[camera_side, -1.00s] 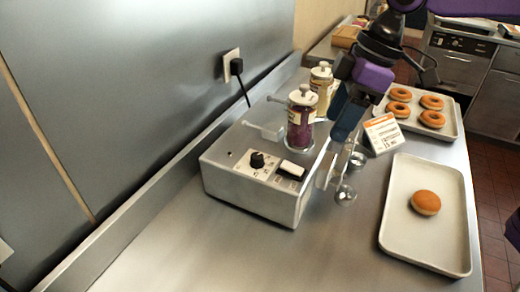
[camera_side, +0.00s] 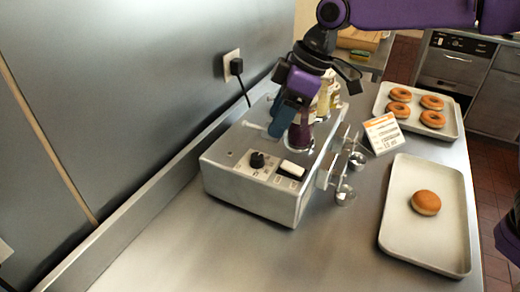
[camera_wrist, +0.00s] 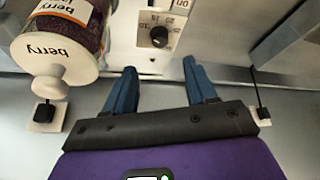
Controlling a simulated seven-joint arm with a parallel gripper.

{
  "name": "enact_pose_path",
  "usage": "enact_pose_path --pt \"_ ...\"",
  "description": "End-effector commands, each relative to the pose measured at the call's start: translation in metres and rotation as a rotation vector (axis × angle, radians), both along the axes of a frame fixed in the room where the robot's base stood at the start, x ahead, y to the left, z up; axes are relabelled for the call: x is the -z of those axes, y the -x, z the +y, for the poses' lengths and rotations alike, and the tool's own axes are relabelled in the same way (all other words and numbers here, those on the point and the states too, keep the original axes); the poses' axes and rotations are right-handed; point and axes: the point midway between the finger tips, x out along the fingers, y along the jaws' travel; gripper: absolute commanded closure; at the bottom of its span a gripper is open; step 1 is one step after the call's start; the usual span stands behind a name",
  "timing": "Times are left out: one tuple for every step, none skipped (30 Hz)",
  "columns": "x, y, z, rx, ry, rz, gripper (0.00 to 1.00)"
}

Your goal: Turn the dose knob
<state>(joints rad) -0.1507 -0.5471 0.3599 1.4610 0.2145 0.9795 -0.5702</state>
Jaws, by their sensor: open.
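The dose knob (camera_side: 257,159) is a small black knob on the top panel of the grey metal machine (camera_side: 238,189). In the wrist view the dose knob (camera_wrist: 159,36) sits beyond the fingertips, roughly midway between them, with a printed scale around it. My gripper (camera_side: 277,132) is over the machine, behind and to the right of the knob in the side view. In the wrist view my gripper (camera_wrist: 164,75) has its two blue fingers spread apart with nothing between them. The fingers are apart from the knob.
A white rocker switch (camera_side: 292,169) sits right of the knob. A berry jar (camera_wrist: 62,45) stands close to the left finger in the wrist view. A wall plug (camera_side: 236,66) is behind.

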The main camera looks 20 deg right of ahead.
Motion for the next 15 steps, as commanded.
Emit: enact_pose_path --pt "0.011 -0.001 0.003 -0.001 0.004 0.004 0.44" --pt "0.016 -0.001 0.005 -0.001 0.004 0.004 0.44" --pt "0.023 -0.003 0.008 -0.001 0.003 0.003 0.44" --pt "0.028 -0.004 0.01 -0.001 0.004 0.004 0.44" --pt "0.033 -0.004 0.012 -0.001 0.003 0.003 0.44" --pt "0.04 -0.005 0.014 0.0 0.003 0.004 0.44" --pt "0.045 -0.006 0.016 0.0 0.003 0.004 0.44" --pt "0.05 -0.007 0.018 0.0 0.002 0.004 0.44" --pt "0.056 -0.008 0.021 0.0 0.003 0.004 0.44" --pt "0.061 -0.009 0.022 0.0 0.002 0.004 0.44" --pt "0.065 -0.009 0.024 0.0 0.002 0.003 0.44" --pt "0.07 -0.01 0.026 0.0 0.002 0.003 0.44" --pt "0.074 -0.011 0.028 0.0 0.002 0.003 0.44" --pt "0.077 -0.011 0.029 0.0 0.001 0.003 0.44" --pt "0.081 -0.012 0.031 0.0 0.001 0.003 0.44"
